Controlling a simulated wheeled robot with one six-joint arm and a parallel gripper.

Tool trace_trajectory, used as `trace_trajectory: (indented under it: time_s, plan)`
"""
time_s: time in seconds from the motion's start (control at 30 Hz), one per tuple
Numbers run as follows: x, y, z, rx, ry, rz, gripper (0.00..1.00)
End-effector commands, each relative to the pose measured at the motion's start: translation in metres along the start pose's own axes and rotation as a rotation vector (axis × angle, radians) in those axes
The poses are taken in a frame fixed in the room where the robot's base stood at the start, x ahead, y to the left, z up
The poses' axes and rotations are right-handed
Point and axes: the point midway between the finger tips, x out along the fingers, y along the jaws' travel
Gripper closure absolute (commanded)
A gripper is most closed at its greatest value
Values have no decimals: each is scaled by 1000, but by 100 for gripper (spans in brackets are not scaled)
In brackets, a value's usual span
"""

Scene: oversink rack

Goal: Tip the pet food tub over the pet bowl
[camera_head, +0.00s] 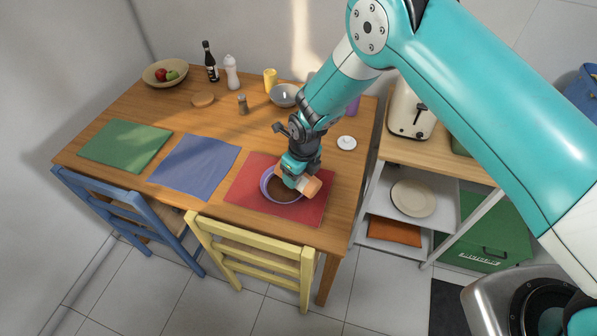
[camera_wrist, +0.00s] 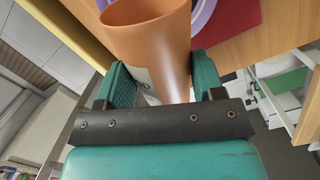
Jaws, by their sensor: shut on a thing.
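My gripper (camera_head: 296,172) is shut on the orange-brown pet food tub (camera_head: 312,187), above the red mat at the table's front right. The tub is tilted well over on its side. In the wrist view the tub (camera_wrist: 150,30) sits between the green fingers of my gripper (camera_wrist: 160,85), its mouth facing away from the wrist. The purple pet bowl (camera_head: 265,187) lies on the red mat (camera_head: 240,188), directly below or beside the tub. Brown content shows inside the bowl. A purple rim of the bowl (camera_wrist: 204,14) shows beyond the tub in the wrist view.
A blue mat (camera_head: 195,165) and a green mat (camera_head: 125,145) lie to the left. A grey bowl (camera_head: 283,96), shaker (camera_head: 243,104) and white lid (camera_head: 346,143) stand behind. A yellow chair (camera_head: 250,255) and blue chair (camera_head: 120,205) line the front edge.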

Motion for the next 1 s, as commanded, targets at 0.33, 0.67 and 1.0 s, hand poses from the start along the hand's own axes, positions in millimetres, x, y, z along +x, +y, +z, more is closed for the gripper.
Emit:
trace_trajectory:
  time_s: [0.33, 0.67, 1.0]
  plan:
    - [6, -1, -5, 0, -81, 1, 67]
    - [17, -1, -11, -5, -227, 4, 67]
    - [24, -1, -14, -7, -340, 7, 67]
